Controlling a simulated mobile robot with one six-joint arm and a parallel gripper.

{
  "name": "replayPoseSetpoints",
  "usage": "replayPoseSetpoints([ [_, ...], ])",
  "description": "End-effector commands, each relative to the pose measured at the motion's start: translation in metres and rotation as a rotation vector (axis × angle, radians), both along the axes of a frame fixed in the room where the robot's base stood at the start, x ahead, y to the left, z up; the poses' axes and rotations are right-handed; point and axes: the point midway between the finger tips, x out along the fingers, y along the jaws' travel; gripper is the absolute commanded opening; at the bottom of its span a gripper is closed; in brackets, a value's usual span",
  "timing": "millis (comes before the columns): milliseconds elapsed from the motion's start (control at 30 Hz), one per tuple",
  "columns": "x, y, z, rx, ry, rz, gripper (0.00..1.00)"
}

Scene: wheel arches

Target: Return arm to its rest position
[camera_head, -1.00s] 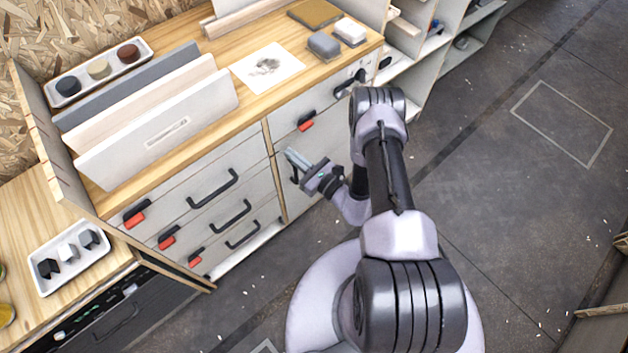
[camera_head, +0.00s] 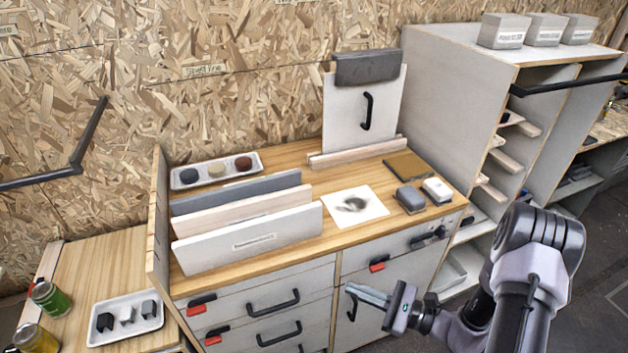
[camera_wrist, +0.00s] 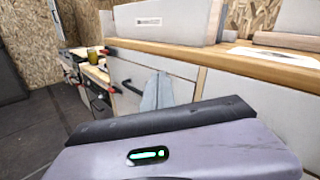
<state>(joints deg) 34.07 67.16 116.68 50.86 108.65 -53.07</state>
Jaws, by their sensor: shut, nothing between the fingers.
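My gripper (camera_head: 366,294) is in the lower right of the head view, in front of the white drawer cabinet (camera_head: 395,301). Its fingers are together and hold nothing. They point left, toward the cabinet front. I cannot tell whether they touch it. My arm (camera_head: 520,285) is folded at the right of the picture. In the wrist view the fingers (camera_wrist: 157,90) show before the drawer fronts, below the wooden worktop edge (camera_wrist: 205,49).
Black drawer handles (camera_head: 274,302) stick out near my gripper. An open shelf unit (camera_head: 455,95) stands behind at right. Dark floor shows at far right.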

Motion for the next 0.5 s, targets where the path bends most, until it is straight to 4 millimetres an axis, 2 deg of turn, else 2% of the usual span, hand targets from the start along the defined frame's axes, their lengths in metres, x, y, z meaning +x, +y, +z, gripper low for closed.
replayPoseSetpoints([
  [33,-0.007,0.019,0.038,-0.084,-0.047,0.136,0.0],
  [100,-0.031,0.044,0.082,-0.233,-0.097,0.336,0.0],
  [233,-0.089,0.071,0.141,-0.585,-0.206,0.636,0.0],
  [300,-0.119,0.072,0.162,-0.804,-0.279,0.744,0.0],
  [400,-0.151,0.062,0.187,-1.131,-0.406,0.816,0.0],
  [500,-0.169,0.045,0.211,-1.424,-0.546,0.793,0.0],
])
